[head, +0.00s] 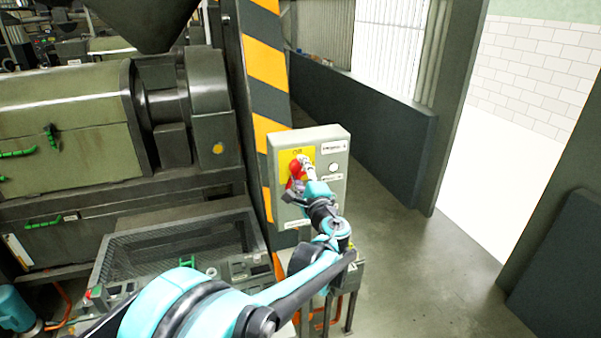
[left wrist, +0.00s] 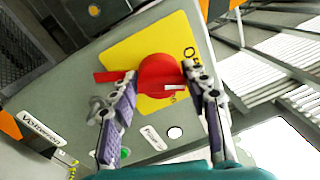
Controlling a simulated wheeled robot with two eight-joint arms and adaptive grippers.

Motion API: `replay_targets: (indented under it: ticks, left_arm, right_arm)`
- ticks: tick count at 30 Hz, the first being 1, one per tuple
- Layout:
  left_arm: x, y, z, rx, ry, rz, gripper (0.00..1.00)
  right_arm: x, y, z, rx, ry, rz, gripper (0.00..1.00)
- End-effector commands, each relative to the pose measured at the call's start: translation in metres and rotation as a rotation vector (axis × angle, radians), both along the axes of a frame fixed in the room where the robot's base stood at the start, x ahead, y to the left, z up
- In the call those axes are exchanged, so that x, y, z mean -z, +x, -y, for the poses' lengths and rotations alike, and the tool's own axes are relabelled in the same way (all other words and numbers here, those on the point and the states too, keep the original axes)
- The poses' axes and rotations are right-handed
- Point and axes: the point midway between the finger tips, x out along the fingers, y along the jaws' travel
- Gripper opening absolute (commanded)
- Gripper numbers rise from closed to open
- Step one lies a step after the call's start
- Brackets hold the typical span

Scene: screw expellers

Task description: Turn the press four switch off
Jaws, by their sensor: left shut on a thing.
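The press four switch is a red rotary knob (left wrist: 160,76) on a yellow plate (left wrist: 118,57), on the front of a grey control box (head: 332,165). The left wrist view shows the knob between the two fingers of my left gripper (left wrist: 160,85), which is shut on it. A red handle part sticks out to the left of the knob there. In the head view my left gripper (head: 302,168) covers part of the knob, and some red shows beside it. The lettering on the plate is partly hidden. My right gripper is not in view.
A striped yellow-black column (head: 264,65) stands behind the box. A large green-grey press machine (head: 70,105) fills the left side. A low dark wall (head: 360,105) runs behind. The floor (head: 420,270) to the right is clear.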

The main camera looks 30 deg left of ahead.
Motion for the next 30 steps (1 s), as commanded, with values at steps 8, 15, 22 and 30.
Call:
replay_targets:
  ticks: [8,15,22,30]
  left_arm:
    - [0.004,-0.0012,0.0002,-0.002,-0.155,0.175,0.17]
    - [0.0048,-0.0009,0.0005,-0.001,-0.245,0.28,0.18]
    - [0.005,-0.0007,0.0009,-0.001,-0.288,0.33,0.18]
    - [0.0051,-0.0005,0.001,0.0,-0.301,0.345,0.17]
  right_arm:
    - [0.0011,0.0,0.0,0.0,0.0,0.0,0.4]
    - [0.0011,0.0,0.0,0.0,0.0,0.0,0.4]
    - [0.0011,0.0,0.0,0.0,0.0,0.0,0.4]
    - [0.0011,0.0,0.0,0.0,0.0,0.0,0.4]
